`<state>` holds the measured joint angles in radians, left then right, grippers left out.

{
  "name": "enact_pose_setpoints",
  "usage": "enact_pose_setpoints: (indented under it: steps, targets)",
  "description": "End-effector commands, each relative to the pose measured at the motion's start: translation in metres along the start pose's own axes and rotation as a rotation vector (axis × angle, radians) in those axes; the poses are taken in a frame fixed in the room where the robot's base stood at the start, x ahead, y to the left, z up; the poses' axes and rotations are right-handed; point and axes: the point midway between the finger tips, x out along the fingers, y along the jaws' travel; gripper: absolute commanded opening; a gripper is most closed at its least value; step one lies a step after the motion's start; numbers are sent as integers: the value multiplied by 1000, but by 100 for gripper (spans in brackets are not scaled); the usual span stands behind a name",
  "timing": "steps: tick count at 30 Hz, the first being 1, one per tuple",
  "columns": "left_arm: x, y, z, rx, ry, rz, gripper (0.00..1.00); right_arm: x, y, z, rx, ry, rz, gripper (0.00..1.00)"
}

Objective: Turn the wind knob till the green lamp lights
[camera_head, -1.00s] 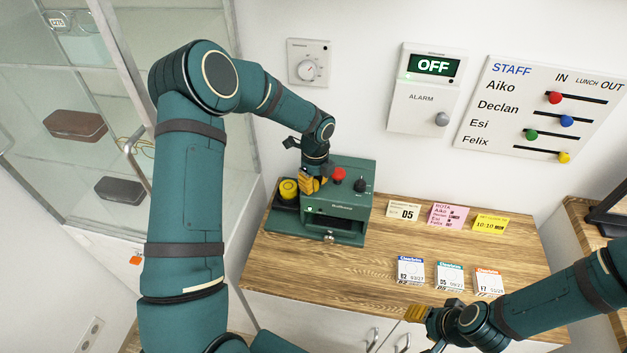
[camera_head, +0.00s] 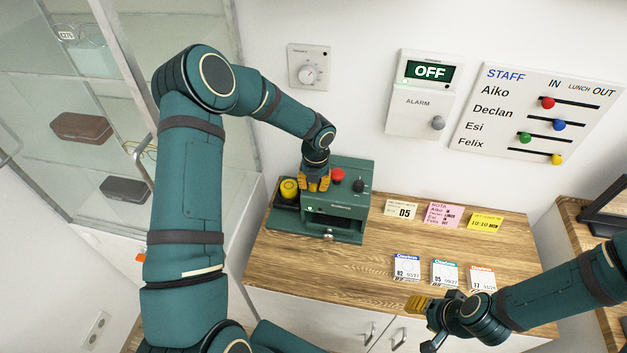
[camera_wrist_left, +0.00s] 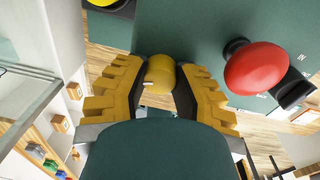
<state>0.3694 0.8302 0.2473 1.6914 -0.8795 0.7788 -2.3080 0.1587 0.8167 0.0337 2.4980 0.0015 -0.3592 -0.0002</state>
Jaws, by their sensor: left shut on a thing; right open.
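A green machine (camera_head: 350,215) stands at the left of the wooden counter. In the left wrist view a small yellow knob (camera_wrist_left: 160,72) with a pale mark sits on its green top, between my fingers; I take it for the wind knob. My left gripper (camera_head: 314,187) points down and is shut on this knob, which its fingers hide in the head view. My right gripper (camera_head: 423,325) is open and empty at the counter's front edge.
A red button (camera_head: 338,174) and a black knob (camera_head: 359,186) stand right of my left gripper. A yellow round thing (camera_head: 289,188) is on its left. Cards and notes lie on the counter (camera_head: 300,265). A glass cabinet (camera_head: 190,170) borders the left.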

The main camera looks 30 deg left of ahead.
Motion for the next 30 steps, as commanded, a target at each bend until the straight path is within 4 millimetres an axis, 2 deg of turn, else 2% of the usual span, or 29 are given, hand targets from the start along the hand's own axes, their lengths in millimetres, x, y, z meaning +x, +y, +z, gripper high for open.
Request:
enact_pose_setpoints:
  steps: [12,28,29,30]
  targets:
    - [2,0,-3,175,0,-1,0,-8,-4,-2,-2,-1,-1,47]
    - [3,0,-3,195,0,-1,0,-8,-4,-2,-2,-1,-1,47]
    - [3,0,-3,195,0,-1,36,-8,-4,-2,-2,-1,-1,47]
    - [3,0,-3,195,-1,-1,50,-8,-4,-2,-2,-1,-1,47]
